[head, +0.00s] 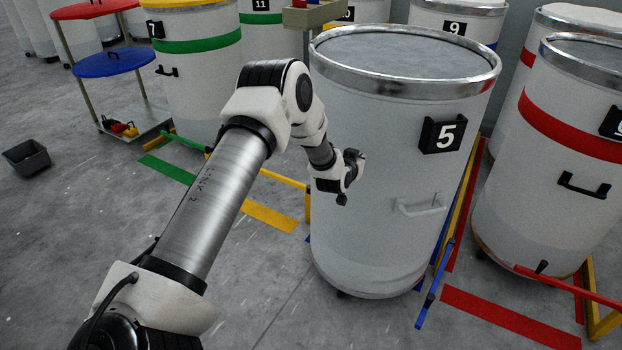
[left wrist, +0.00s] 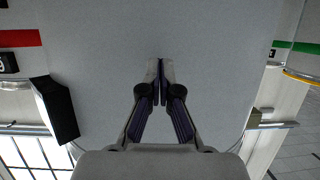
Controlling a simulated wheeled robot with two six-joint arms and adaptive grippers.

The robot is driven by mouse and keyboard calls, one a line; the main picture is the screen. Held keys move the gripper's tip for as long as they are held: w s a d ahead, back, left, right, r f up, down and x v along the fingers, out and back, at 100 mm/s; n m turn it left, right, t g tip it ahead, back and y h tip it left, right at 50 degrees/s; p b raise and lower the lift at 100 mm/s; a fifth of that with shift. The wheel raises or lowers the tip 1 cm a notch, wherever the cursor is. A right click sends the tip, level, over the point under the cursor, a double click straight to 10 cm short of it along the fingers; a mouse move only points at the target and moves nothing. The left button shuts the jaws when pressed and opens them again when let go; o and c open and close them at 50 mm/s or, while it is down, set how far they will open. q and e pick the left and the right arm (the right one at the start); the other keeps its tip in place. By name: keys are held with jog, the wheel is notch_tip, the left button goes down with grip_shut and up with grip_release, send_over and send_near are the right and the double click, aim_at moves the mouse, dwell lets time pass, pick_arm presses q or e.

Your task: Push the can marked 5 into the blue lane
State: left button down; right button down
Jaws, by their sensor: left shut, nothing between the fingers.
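The can marked 5 (head: 385,235) is a tall pale grey drum with a metal rim, a black number plate and a white handle. It stands upright, between a blue bar (head: 434,286) at its lower right and a scrap of blue at its lower left. It hides most of the blue lane's floor, so how far in it stands is unclear. My left gripper (head: 350,172) is shut and empty, in front of the can's left side. In the left wrist view the shut fingers (left wrist: 160,82) point at the can's wall (left wrist: 200,40); contact cannot be told. My right gripper is out of view.
A red-banded can (head: 545,190) stands close on the right, behind a red bar (head: 570,287) and red floor strip (head: 510,318). A yellow strip (head: 268,216) and green-banded can (head: 195,75) lie left. A trolley with a blue disc (head: 108,62) and a black bin (head: 27,158) stand farther left.

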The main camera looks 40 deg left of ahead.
pick_arm(q)
jog(key=s+p, duration=0.5)
jog(key=s, duration=0.6)
jog(key=shift+s, duration=0.25)
jog(key=shift+w, duration=0.15)
